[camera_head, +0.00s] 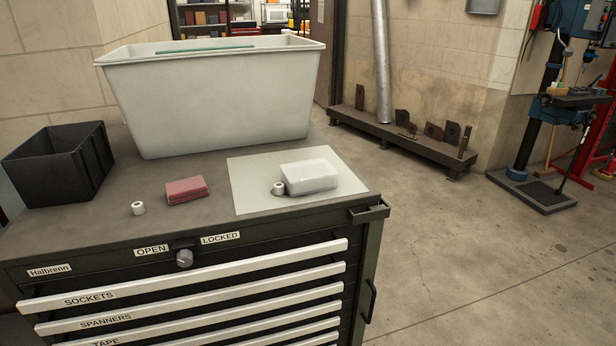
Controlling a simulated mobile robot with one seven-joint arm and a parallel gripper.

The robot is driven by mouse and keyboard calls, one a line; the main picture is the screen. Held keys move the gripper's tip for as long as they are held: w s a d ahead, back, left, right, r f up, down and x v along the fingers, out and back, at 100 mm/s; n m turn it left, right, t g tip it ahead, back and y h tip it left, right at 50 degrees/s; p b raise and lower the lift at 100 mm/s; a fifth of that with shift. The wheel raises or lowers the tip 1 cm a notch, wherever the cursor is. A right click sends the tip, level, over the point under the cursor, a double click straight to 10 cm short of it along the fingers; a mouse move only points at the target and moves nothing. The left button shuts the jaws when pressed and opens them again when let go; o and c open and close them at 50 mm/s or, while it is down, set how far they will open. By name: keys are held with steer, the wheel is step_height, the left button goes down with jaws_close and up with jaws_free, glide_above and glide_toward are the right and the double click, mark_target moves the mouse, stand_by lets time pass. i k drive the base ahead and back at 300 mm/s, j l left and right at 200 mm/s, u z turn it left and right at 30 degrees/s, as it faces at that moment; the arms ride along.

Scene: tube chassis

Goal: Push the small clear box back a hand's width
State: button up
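The small clear box (310,177) is a translucent, whitish block. It sits on a pale square sheet (247,191) at the right of the tool cabinet's top. A small white ring-like piece (279,188) with a dark part under it is at the box's left front, close to or touching it; I cannot tell which. Behind the box, part of the pale sheet is bare. My gripper does not show in this view.
A large white bin (215,105) stands at the back of the cabinet top (100,221). A black open box (62,165) is at the left. A red block (186,190) and a small white roll (138,208) lie left of the sheet. The cabinet's right edge is near the box.

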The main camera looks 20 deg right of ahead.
mark_target(314, 175)
steer(key=i+j+z, duration=0.1)
steer(key=j+z, duration=1.1)
steer(key=j, duration=0.15)
steer(key=i, duration=0.55)
